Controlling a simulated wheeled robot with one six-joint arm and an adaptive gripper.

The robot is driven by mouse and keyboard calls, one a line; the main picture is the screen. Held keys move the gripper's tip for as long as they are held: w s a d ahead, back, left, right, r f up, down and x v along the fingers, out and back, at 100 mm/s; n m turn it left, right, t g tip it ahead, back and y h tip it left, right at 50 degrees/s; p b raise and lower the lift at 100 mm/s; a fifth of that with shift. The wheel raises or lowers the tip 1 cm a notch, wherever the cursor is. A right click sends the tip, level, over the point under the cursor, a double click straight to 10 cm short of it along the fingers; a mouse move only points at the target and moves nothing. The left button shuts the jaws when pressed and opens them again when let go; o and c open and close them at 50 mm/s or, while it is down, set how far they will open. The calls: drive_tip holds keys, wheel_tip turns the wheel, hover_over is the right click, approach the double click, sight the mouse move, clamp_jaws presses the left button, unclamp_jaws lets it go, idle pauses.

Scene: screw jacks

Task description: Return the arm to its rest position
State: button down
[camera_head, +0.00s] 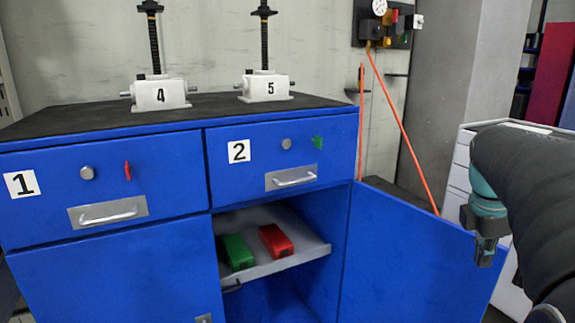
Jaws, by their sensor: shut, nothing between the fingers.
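My gripper (484,252) hangs at the right side of the head view, below my dark arm, with its fingers pointing down. It is shut and empty. It is in front of the open blue cabinet door (405,255), seen against its right part, and I cannot tell how far apart they are. My arm comes in from the right edge, and the rest of it is out of view.
A blue cabinet (110,270) has shut drawers marked 1 and 2. Its open compartment holds a green box (237,252) and a red box (275,240) on a shelf. Screw jacks 4 (158,94) and 5 (265,86) stand on top. A white drawer unit (457,175) is behind my arm.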

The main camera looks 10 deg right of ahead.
drive_tip(key=s+a+f+m+t+y, duration=0.1)
drive_tip(key=s+a+f+m, duration=0.1)
drive_tip(key=a+m, duration=0.3)
drive_tip(key=s+a+f+m+t+y, duration=0.1)
drive_tip(key=s+a+f+m+t, duration=0.1)
drive_tip(key=a, duration=1)
drive_tip(key=s+a+f+m+t, duration=0.1)
drive_tip(key=s+a+f+m, duration=0.3)
drive_tip(key=s+a+m, duration=0.2)
drive_tip(key=a+m, duration=0.2)
drive_tip(key=a, duration=0.1)
drive_tip(key=shift+a+t+y, duration=0.25)
drive_tip(key=shift+t+y, duration=0.05)
drive_tip(key=shift+y, duration=0.1)
drive_tip(key=shift+s+f, duration=0.1)
drive_tip(key=shift+s, duration=0.05)
